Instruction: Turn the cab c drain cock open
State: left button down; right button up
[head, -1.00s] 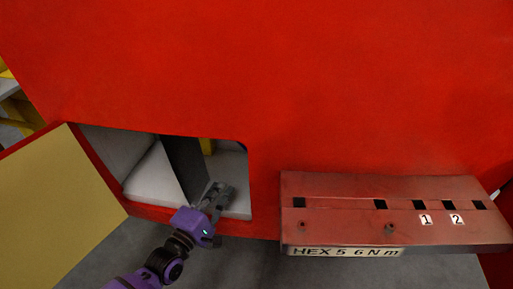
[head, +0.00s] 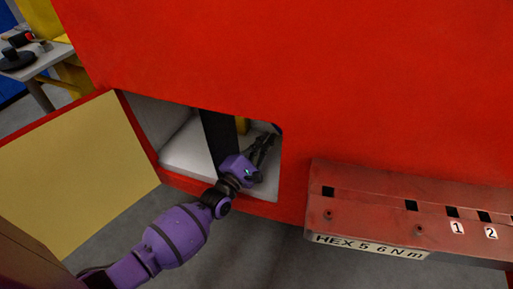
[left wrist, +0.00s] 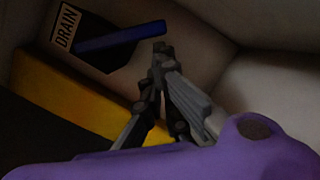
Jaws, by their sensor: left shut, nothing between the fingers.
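The drain cock shows in the left wrist view as a blue lever handle (left wrist: 120,38) beside a black-and-white DRAIN label (left wrist: 67,28), on the inner wall of the open compartment. My left gripper (head: 268,138) reaches into the right side of that compartment in the head view. In the left wrist view its fingers (left wrist: 158,48) are shut and empty, with the tips close below the right end of the blue handle. I cannot tell whether they touch it. The handle is hidden in the head view. My right gripper is not in view.
The compartment's hinged door (head: 75,170) stands open at the left of the red body (head: 300,60). A dark upright panel (head: 219,140) and a yellow part (left wrist: 75,105) are inside. A red ledge (head: 400,205) labelled HEX 5 6 Nm juts out at the right.

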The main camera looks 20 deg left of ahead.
pick_arm(q)
jog(key=shift+w+d, duration=0.1)
jog(key=shift+w, duration=0.2)
jog(key=d+n+b, duration=0.1)
jog(key=n, duration=0.1)
jog(key=d+r+n+y+b, duration=0.1)
jog(key=d+n, duration=0.1)
jog(key=d+r+n+b, duration=0.1)
jog(key=n, duration=0.1)
jog(key=shift+d+n+t+y, duration=0.15)
jog(key=shift+n+t+y, duration=0.15)
jog(key=shift+n+t, duration=0.1)
jog(key=shift+s, duration=0.1)
jog(key=shift+f, duration=0.15)
